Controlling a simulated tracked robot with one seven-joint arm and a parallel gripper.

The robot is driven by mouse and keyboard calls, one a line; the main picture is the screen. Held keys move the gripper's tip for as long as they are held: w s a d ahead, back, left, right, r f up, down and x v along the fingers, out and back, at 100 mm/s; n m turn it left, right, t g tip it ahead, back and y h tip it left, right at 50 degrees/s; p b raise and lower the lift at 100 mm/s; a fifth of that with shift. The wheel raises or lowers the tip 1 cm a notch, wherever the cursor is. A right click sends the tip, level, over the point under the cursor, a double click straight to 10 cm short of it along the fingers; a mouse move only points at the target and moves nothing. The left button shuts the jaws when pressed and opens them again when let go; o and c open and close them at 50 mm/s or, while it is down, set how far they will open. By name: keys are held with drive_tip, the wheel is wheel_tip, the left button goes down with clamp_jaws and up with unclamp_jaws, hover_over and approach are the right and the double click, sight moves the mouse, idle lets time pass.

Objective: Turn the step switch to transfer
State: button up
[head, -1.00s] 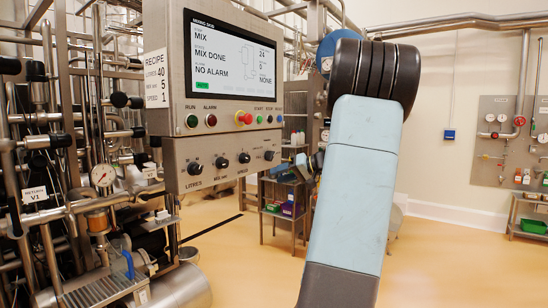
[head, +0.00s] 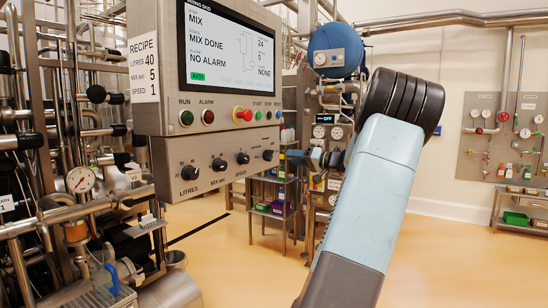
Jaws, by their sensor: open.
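The control box (head: 143,70) stands at the left, its screen (head: 228,47) reading MIX, MIX DONE and NO ALARM. Below it, a grey panel (head: 205,183) carries a row of several black knobs. The left knob (head: 190,172) is labelled LITRES. The rightmost knob (head: 268,155) may be the step switch, but its label is too small to read. My gripper (head: 293,157) shows small, partly behind my raised blue arm, just right of that knob. It points left towards the panel and appears apart from it. Its jaws are open; the fingertips are hard to make out.
Pipes and a gauge (head: 80,180) crowd the left. A row of buttons, including a red one on yellow (head: 243,114), sits under the screen. A shelf trolley (head: 272,203) and a blue round vessel (head: 336,50) stand behind. The floor (head: 450,270) at right is clear.

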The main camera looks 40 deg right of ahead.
sight(273, 155)
drive_tip(key=x, duration=0.9)
drive_tip(key=shift+w, duration=0.1)
clamp_jaws()
